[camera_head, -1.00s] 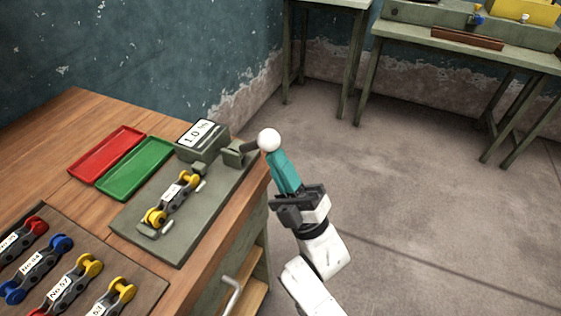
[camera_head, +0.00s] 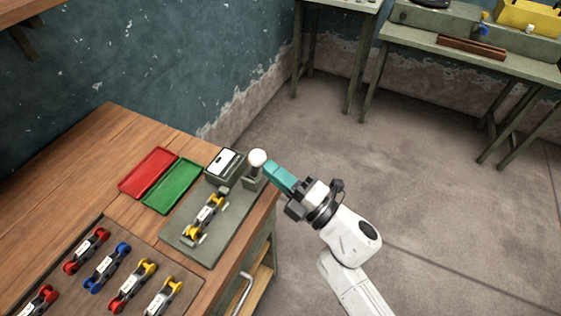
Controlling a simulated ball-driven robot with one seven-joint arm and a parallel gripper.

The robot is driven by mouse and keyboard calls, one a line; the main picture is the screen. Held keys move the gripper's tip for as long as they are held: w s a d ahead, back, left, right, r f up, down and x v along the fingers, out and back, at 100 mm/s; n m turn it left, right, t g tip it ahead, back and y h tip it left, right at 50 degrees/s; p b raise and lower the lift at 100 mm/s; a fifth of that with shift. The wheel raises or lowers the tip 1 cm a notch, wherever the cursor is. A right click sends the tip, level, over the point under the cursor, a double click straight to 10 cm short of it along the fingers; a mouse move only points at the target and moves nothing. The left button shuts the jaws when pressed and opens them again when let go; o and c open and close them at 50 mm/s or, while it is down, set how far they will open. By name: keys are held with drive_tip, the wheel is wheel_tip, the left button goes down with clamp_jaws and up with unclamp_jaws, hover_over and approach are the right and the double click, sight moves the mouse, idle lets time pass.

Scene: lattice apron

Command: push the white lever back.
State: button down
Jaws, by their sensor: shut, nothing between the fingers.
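The lever with its white ball knob (camera_head: 257,157) stands close to upright at the back right corner of the grey-green test fixture (camera_head: 232,228). The fixture sits at the right edge of the wooden bench. My gripper (camera_head: 270,169) has teal fingers, shut and empty, with the tips right beside the knob on its right. I cannot tell whether they touch it. A chain link piece with yellow rollers (camera_head: 206,213) lies on the fixture, in front of a box with a white display (camera_head: 225,162). The display's text is unreadable here.
A red tray (camera_head: 148,172) and a green tray (camera_head: 172,186) lie left of the fixture. Several roller links lie on a dark board (camera_head: 160,265) at the front left. Open floor (camera_head: 430,200) is to the right, with a grey-green bench (camera_head: 470,50) at the back.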

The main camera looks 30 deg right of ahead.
sight(259, 160)
drive_tip(key=shift+w+a+r+p, duration=0.45)
drive_tip(key=shift+w+a+r, duration=0.1)
drive_tip(key=shift+w, duration=0.2)
drive_tip(key=shift+w+a+r+p, duration=0.45)
drive_tip(key=shift+w+a+r, duration=0.1)
drive_tip(key=shift+w, duration=0.2)
drive_tip(key=shift+w+a+r, duration=0.15)
drive_tip(key=shift+r, duration=0.05)
